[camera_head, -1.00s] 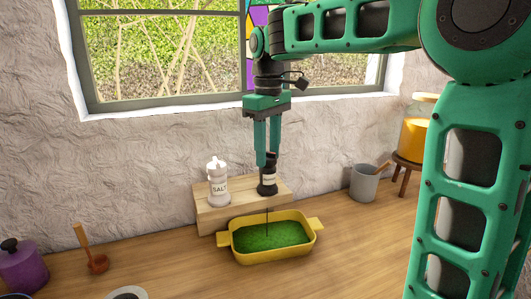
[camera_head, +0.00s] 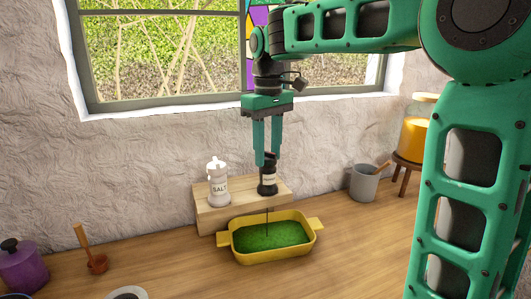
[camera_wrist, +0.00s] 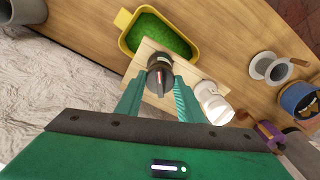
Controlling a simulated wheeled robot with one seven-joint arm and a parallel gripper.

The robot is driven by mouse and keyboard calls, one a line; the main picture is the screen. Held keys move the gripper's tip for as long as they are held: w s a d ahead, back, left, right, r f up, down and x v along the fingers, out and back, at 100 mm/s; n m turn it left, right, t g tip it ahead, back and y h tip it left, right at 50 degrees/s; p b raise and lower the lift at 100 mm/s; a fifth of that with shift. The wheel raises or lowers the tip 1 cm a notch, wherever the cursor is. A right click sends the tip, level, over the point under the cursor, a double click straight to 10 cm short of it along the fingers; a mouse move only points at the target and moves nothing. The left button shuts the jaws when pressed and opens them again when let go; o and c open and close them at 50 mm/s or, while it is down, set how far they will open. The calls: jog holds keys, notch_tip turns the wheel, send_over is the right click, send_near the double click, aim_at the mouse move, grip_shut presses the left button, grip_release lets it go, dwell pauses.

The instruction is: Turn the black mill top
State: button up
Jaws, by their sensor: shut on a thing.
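The black mill (camera_head: 267,187) with a pale label stands upright on the right part of a low wooden block (camera_head: 216,215). My gripper (camera_head: 268,158) points straight down over it, with its green fingers shut on the black mill top. In the wrist view the mill (camera_wrist: 160,70) shows from above between the fingertips, with a reddish mark on its top. The fingers hide part of the top's sides.
A white salt shaker (camera_head: 218,186) stands left of the mill on the same block. A yellow dish (camera_head: 270,259) with green filling is in front, with a thin dark line above it. A grey pot (camera_head: 364,184) stands to the right.

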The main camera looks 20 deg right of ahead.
aim_at(268, 152)
dwell(0.8)
jog(key=o, duration=1.1)
notch_tip(268, 152, up, 11)
jog(key=shift+w+f, duration=0.1)
jog(key=shift+f, duration=0.05)
